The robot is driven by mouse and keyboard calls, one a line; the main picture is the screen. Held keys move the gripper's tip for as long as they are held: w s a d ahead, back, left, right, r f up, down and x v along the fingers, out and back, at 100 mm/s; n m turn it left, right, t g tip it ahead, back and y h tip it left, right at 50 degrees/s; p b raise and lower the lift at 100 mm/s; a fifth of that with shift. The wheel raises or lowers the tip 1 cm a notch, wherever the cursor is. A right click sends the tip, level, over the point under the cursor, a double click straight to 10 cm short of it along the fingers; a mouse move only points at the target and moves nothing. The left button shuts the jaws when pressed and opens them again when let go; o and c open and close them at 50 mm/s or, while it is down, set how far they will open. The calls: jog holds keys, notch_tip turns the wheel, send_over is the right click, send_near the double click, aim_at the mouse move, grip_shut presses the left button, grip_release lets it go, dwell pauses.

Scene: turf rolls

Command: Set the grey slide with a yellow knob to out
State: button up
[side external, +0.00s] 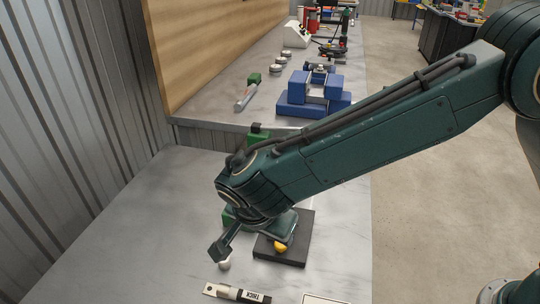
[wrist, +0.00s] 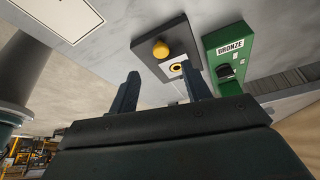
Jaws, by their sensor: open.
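The slide is a dark grey flat plate with a round yellow knob. In the side external view the plate (side external: 297,248) lies on the bench below my wrist, with the knob (side external: 280,246) near its front. In the wrist view the plate (wrist: 177,36) shows ahead of my fingers, with the knob (wrist: 160,49) on it and a white patch with a yellow ring beside the knob. My gripper (wrist: 159,72) is open and empty, its fingers apart near the plate. The knob is not between them.
A green box (wrist: 228,62) labelled BRONZE stands beside the plate. A strip with a black-and-white label (side external: 237,292) and a white card (side external: 326,299) lie at the front. A blue block assembly (side external: 313,92) stands on the back bench. The bench's left is clear.

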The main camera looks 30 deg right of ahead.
jog(key=v, duration=0.5)
jog(key=shift+s+a+r, duration=0.15)
jog(key=shift+r, duration=0.15)
jog(key=s+d+r+n+y, duration=0.1)
jog(key=d+r+n, duration=0.2)
jog(key=d+r, duration=0.5)
jog(key=s+d+r+n+y, duration=0.15)
jog(key=d+r, duration=0.25)
jog(key=d, duration=0.8)
jog(key=s+d+n+t, duration=0.1)
jog(key=s+d+n, duration=0.2)
jog(key=s+d, duration=0.2)
jog(key=s+d+n+t+y, duration=0.1)
jog(key=s+d+n, duration=0.3)
jog(key=s, duration=0.7)
jog(key=shift+d+r+t, duration=0.4)
jog(key=shift+d+t, duration=0.3)
jog(key=shift+d, duration=0.3)
